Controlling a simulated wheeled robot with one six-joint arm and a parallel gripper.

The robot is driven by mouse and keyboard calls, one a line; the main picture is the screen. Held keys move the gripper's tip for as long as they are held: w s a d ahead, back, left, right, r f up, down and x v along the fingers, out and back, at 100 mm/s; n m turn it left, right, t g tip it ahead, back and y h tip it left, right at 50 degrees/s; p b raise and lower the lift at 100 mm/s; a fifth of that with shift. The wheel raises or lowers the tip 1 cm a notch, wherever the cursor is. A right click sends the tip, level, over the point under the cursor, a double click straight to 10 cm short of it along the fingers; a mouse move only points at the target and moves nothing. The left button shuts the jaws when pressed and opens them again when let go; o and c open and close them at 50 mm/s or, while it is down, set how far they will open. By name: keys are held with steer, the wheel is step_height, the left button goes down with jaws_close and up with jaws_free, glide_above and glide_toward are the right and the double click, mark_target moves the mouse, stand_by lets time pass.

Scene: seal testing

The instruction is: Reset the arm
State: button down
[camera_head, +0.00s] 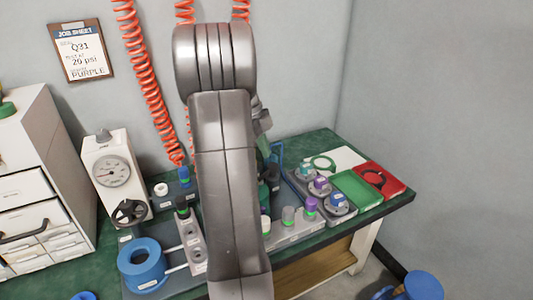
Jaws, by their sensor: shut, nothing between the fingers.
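My grey arm (222,150) rises through the middle of the view, folded at the top, and covers part of the bench behind it. A small grey part of my wrist (262,122) shows past the arm's right edge. My gripper itself is hidden behind the arm, so I cannot see its fingers or anything near them.
A green-topped bench (318,144) carries a gauge unit (112,172), a blue ring (142,264), capped fittings (310,207), a green tray (357,187) and a red tray (387,178). White drawers (28,190) stand left. A job sheet (80,50) and red coiled hoses (145,75) hang behind. A blue object (424,285) sits lower right.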

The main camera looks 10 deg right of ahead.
steer(key=b+x, duration=0.2)
steer(key=x, duration=0.6)
steer(key=w+d+f+n+t+p, duration=0.2)
steer(key=d+n+p, duration=0.4)
steer(key=n, duration=0.7)
steer(key=w+t+p, duration=0.1)
steer(key=t, duration=0.1)
steer(key=shift+n+t, duration=0.3)
steer(key=shift+n, duration=0.1)
steer(key=shift+w+d+f, duration=0.1)
steer(key=shift+d+f, duration=0.1)
steer(key=shift+f+b, duration=0.1)
steer(key=shift+b, duration=0.25)
